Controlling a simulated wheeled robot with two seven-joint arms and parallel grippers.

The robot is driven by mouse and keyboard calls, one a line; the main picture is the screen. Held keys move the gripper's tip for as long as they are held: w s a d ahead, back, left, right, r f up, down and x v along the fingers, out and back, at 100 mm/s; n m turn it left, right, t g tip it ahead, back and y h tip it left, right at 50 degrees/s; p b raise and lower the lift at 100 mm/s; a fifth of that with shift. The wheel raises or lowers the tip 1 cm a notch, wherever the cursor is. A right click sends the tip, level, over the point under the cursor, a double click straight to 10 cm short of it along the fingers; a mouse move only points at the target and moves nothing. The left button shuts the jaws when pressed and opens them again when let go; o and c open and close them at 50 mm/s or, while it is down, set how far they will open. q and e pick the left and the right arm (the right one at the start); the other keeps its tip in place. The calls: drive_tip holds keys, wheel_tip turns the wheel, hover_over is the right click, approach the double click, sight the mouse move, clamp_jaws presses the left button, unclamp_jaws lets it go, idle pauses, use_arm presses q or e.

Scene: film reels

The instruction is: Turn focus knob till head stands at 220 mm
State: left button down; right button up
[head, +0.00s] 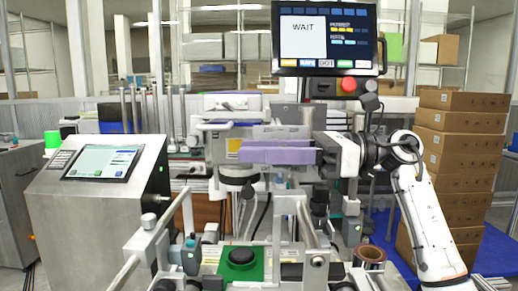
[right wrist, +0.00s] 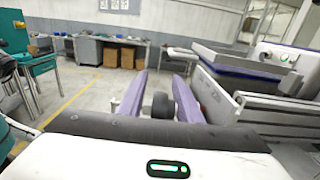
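My right gripper (head: 243,152) reaches in from the right in the head view, its purple fingers pointing left in front of the machine's grey-white head unit (head: 228,103). In the right wrist view its two fingers (right wrist: 160,88) stand apart, with a dark round knob (right wrist: 160,106) showing between them. I see gaps beside the knob, so the fingers do not look closed on it. It may be the focus knob; in the head view I cannot make it out behind the gripper. No millimetre reading is legible. My left gripper is not in view.
A monitor (head: 325,38) reading WAIT hangs above, with a red button (head: 348,84) below. A console with a screen (head: 104,162) stands at the left. Cardboard boxes (head: 455,160) are stacked at the right. A black dome on a green plate (head: 241,269) and metal bars are in front.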

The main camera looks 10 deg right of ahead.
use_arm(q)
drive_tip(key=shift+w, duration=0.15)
use_arm(e)
drive_tip(key=shift+w+a+f, duration=0.1)
clamp_jaws()
drive_tip(key=h+p, duration=0.1)
drive_tip(key=f+h+p, duration=0.1)
drive_tip(key=p, duration=0.1)
drive_tip(key=shift+a, duration=0.1)
drive_tip(key=shift+c, duration=0.9)
unclamp_jaws()
drive_tip(key=shift+o, duration=0.9)
drive_tip(key=shift+s+r, duration=0.2)
drive_tip(key=shift+s, duration=0.1)
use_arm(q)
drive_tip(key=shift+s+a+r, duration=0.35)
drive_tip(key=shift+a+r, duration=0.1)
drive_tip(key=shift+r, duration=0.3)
use_arm(e)
drive_tip(key=shift+w, duration=0.1)
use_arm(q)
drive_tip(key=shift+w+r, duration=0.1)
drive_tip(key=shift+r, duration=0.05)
